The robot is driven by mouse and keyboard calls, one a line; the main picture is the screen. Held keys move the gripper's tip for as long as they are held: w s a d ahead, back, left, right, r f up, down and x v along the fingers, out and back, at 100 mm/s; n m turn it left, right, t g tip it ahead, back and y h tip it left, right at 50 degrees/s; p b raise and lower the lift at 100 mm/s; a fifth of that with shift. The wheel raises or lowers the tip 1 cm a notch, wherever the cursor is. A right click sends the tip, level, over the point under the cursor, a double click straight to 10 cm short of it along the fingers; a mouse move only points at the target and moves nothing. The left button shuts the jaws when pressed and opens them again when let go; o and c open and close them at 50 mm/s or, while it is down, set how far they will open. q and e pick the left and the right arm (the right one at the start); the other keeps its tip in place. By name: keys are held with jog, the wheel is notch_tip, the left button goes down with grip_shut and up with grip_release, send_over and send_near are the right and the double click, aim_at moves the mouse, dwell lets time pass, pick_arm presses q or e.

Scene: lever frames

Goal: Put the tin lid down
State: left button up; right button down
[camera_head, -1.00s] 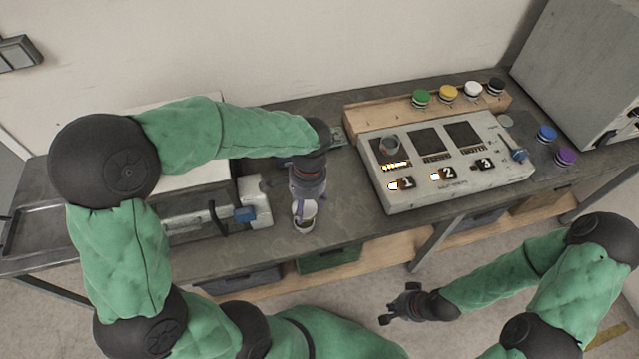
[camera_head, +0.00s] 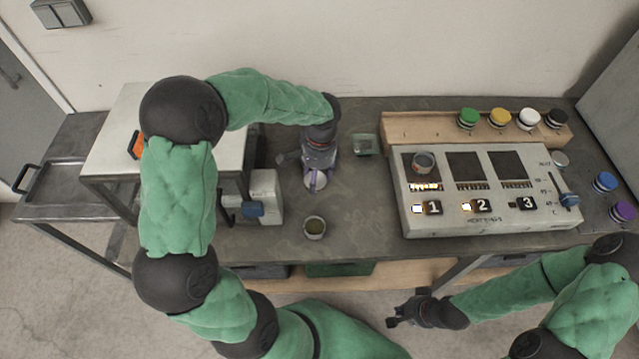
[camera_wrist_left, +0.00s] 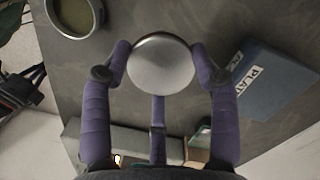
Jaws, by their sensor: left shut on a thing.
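My left gripper (camera_head: 314,176) is shut on the round, pale metal tin lid (camera_wrist_left: 161,63). In the left wrist view the lid sits between the two purple fingers; in the head view it shows partly under the gripper. An open tin (camera_head: 315,228) with greenish contents stands on the workbench, nearer the front edge than the lid; it also shows at the top left of the left wrist view (camera_wrist_left: 75,14). The lid is apart from the tin. Whether it touches the bench is unclear. My right gripper (camera_head: 404,309) is open and empty before the bench.
A small glass-like dish (camera_head: 364,145) lies behind. Bare workbench (camera_head: 362,205) lies between lid and panel.

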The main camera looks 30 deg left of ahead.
aim_at(319, 176)
pick_arm(q)
jog(key=w+f, duration=0.1)
jog(key=w+f+b, duration=0.1)
jog(key=f, duration=0.1)
jog(key=shift+w+a+f, duration=0.25)
jog(key=shift+w+a, duration=0.1)
jog(key=shift+a, duration=0.05)
jog(key=shift+w+f+b, duration=0.2)
jog(key=shift+f+b, duration=0.3)
jog(key=shift+f, duration=1.2)
jog(key=shift+f, duration=0.2)
jog(key=o, duration=0.9)
jog(key=shift+o, duration=0.2)
notch_tip(319, 176, up, 12)
jog(key=w+p, duration=0.1)
jog(key=p, duration=0.3)
jog(key=shift+w+r, duration=0.15)
jog(key=shift+r, duration=0.05)
jog(key=shift+d, duration=0.1)
